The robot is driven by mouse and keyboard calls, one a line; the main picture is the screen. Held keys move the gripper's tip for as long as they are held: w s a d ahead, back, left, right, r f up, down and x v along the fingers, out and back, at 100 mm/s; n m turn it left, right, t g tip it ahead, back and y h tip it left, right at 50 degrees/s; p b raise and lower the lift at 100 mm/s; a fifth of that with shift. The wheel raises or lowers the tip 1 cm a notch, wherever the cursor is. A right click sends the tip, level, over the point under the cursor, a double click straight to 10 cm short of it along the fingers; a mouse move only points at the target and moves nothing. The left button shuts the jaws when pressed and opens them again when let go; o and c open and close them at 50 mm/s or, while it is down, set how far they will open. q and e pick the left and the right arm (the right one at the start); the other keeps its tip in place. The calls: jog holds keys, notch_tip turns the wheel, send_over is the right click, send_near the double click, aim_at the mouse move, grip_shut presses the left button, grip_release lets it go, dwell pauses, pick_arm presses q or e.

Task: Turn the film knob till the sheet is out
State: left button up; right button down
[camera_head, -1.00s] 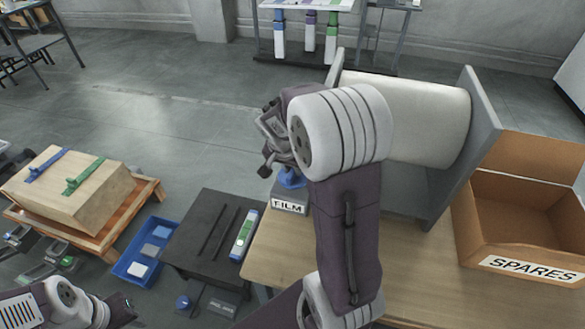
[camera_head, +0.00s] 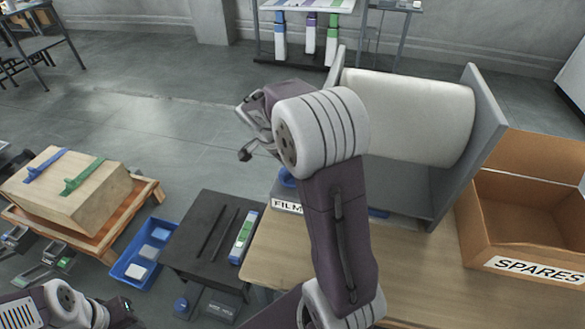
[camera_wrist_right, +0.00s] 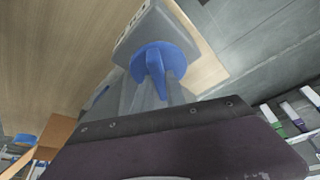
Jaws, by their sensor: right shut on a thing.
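The blue film knob (camera_head: 287,178) sits on a grey box labelled FILM (camera_head: 287,206) at the table's left edge. The right wrist view shows the knob's round disc and raised bar (camera_wrist_right: 155,72). My right gripper (camera_wrist_right: 154,92) has its grey fingers on either side of that bar and is shut on it. In the head view my right wrist and forearm hide the fingers and part of the box. A large white roll (camera_head: 418,118) lies between grey side plates.
An open cardboard box labelled SPARES (camera_head: 535,267) stands right of the roll stand. Left of the wooden table (camera_head: 430,275) are a dark table (camera_head: 205,258), a blue tray (camera_head: 128,272) and a wooden crate (camera_head: 85,205). Open floor lies behind.

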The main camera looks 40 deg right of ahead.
jog(key=shift+r+m+g, duration=0.15)
jog(key=shift+m+g, duration=0.25)
jog(key=shift+m, duration=0.6)
jog(key=m+g+p, duration=0.1)
jog(key=m+p, duration=0.1)
jog(key=shift+w+m, duration=0.15)
jog(key=shift+m, duration=0.25)
jog(key=m+p, duration=0.1)
jog(key=m, duration=0.1)
jog(key=m+g+p, duration=0.1)
jog(key=m+p, duration=0.1)
jog(key=shift+w+d+r+m+g+y, duration=0.1)
jog(key=shift+d+r+m+g+y, duration=0.05)
jog(key=shift+m+g+y, duration=0.2)
jog(key=m+y+p, duration=0.1)
jog(key=m+p, duration=0.2)
jog(key=m+g+y+p, duration=0.1)
jog(key=m+p, duration=0.2)
jog(key=shift+w+d, duration=0.1)
jog(key=shift+d, duration=0.05)
jog(key=m+y+p, duration=0.1)
jog(key=m+p, duration=0.2)
jog(key=shift+d+y, duration=0.1)
jog(key=shift+y, duration=0.15)
jog(key=shift+m+y+p, duration=0.4)
jog(key=shift+m+p, duration=0.3)
jog(key=shift+m, duration=0.55)
jog(key=shift+f, duration=0.2)
jog(key=c, duration=1.4)
grip_release()
